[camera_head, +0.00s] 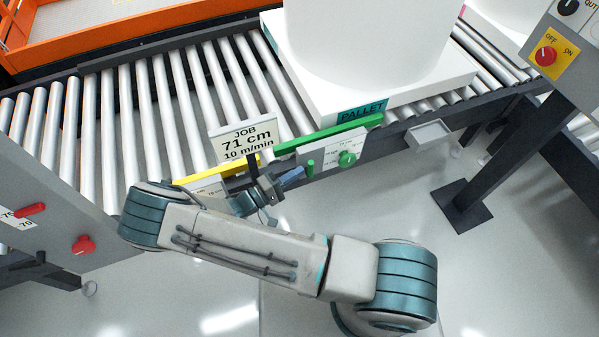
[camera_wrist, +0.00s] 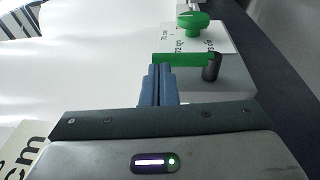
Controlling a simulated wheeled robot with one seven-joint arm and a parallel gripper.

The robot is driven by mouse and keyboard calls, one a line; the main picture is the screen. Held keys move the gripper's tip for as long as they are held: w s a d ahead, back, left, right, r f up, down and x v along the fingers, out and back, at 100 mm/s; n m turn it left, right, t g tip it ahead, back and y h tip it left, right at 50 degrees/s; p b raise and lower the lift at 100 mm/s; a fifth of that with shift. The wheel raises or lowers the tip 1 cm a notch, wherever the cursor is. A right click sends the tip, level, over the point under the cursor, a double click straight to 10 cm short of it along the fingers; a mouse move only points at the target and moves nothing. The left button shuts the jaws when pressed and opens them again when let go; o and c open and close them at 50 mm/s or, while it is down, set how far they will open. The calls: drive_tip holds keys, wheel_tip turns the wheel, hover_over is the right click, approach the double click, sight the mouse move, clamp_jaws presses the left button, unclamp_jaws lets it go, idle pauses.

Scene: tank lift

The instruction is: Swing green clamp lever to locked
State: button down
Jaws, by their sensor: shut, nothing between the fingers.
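The green clamp lever (camera_wrist: 182,59) is a short green bar with a dark upright grip at its right end in the wrist view. It lies across the near edge of a white scale plate (camera_wrist: 228,40). In the head view the lever (camera_head: 310,168) shows as a small green piece left of a green knob (camera_head: 347,159). My gripper (camera_wrist: 158,72) is shut and empty, its blue fingers close to the lever's left end; contact cannot be told. The gripper (camera_head: 297,175) also shows beside the lever in the head view.
A white tank (camera_head: 365,40) stands on a pallet (camera_head: 410,92) on the roller conveyor. A green rail (camera_head: 330,133) and a yellow rail (camera_head: 215,171) run along its near edge. A JOB sign (camera_head: 245,140) stands behind my wrist. A switch post (camera_head: 500,155) is at the right.

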drive_tip(key=r+v, duration=0.1)
drive_tip(key=v, duration=1.1)
drive_tip(key=shift+a, duration=0.2)
drive_tip(key=shift+s+r, duration=0.1)
drive_tip(key=shift+s, duration=0.1)
